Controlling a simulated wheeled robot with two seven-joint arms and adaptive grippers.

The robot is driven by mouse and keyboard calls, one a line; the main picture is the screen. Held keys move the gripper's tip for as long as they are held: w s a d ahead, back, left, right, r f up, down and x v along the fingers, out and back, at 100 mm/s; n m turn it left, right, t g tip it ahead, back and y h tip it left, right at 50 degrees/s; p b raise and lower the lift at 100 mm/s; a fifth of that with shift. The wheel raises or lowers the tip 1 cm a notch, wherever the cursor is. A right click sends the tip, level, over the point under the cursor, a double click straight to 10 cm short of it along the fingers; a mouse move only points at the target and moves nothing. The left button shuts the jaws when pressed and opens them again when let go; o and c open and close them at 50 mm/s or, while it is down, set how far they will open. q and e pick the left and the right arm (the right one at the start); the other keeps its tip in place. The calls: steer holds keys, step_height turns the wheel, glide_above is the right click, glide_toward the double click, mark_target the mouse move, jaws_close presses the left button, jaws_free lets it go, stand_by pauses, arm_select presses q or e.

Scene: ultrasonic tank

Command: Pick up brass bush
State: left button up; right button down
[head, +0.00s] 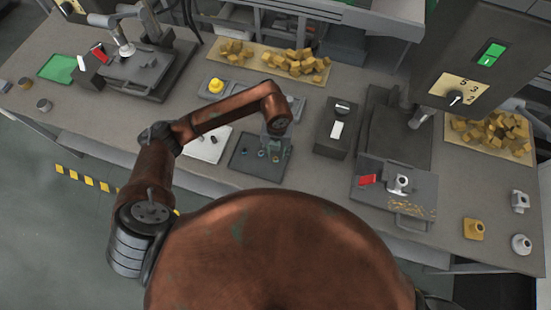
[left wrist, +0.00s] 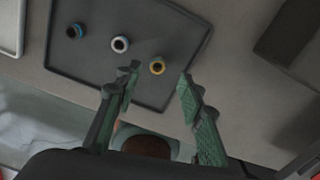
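The brass bush (left wrist: 157,67) is a small yellow ring with a dark hole, on a dark grey tray (left wrist: 172,22). In the left wrist view it shows between and just beyond the tips of my left gripper (left wrist: 158,77). That gripper is open and empty, with a finger to each side of the bush; I cannot tell its height above it. In the head view my left gripper (head: 274,144) is over the right part of the tray (head: 250,174). A pale metal ring (left wrist: 120,44) and a dark ring with blue (left wrist: 75,30) also stand there. My right gripper is not in view.
A white tray (head: 201,151) lies left of the dark tray. A dark switch box (head: 338,126) stands to its right. Yellow trays of brass-coloured blocks (head: 308,65) lie behind. A press (head: 468,60) stands at the right. The bench's front edge is close to the tray.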

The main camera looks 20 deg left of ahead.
mark_target(275, 159)
arm_select(q)
steer(key=f, duration=0.4)
steer(key=shift+s+a+f, duration=0.1)
steer(key=shift+a+f, duration=0.05)
steer(key=shift+a, duration=0.05)
steer(key=shift+c, duration=0.2)
jaws_close()
